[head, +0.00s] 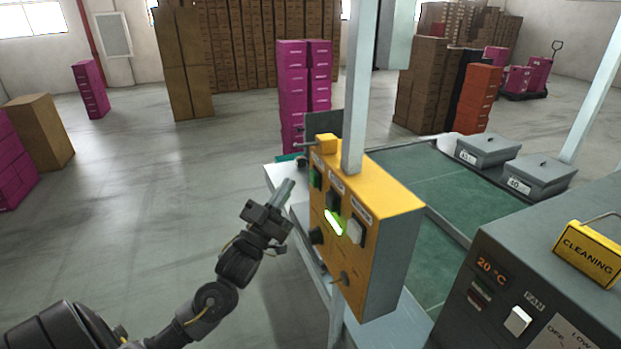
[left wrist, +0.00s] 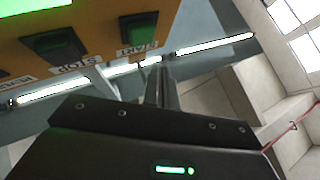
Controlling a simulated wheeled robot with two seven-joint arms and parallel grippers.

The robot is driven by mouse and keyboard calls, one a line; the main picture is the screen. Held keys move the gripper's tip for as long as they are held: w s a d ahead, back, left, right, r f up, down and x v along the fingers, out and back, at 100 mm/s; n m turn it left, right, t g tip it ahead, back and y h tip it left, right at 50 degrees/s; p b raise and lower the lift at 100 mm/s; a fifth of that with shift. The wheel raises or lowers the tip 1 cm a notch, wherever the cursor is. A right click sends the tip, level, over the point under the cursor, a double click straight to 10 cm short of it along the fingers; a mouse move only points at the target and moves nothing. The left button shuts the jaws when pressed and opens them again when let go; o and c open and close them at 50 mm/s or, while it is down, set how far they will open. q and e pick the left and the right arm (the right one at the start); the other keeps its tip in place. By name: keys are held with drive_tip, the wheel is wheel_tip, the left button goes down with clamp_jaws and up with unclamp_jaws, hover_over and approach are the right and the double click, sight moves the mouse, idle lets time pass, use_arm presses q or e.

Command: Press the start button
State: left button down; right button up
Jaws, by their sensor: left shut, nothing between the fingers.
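The yellow control box (head: 375,190) is fixed to a grey post. Its green start button (head: 316,177) is at the upper left of the panel. In the left wrist view the green button (left wrist: 138,27) shows upside down beside a label reading START, with a dark button (left wrist: 55,45) by the STOP label. My left gripper (head: 287,189) is shut and empty, its fingertips in front and left of the panel near the start button. In the left wrist view the fingertips (left wrist: 162,78) appear below the START label, and no touch on the button shows. My right gripper is not in view.
A green-topped line (head: 400,170) with grey lidded bins (head: 485,149) lies behind. A grey machine (head: 500,290) stands at right.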

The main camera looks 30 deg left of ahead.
use_arm(q)
drive_tip(key=shift+s+a, duration=0.8)
drive_tip(key=shift+s, duration=0.25)
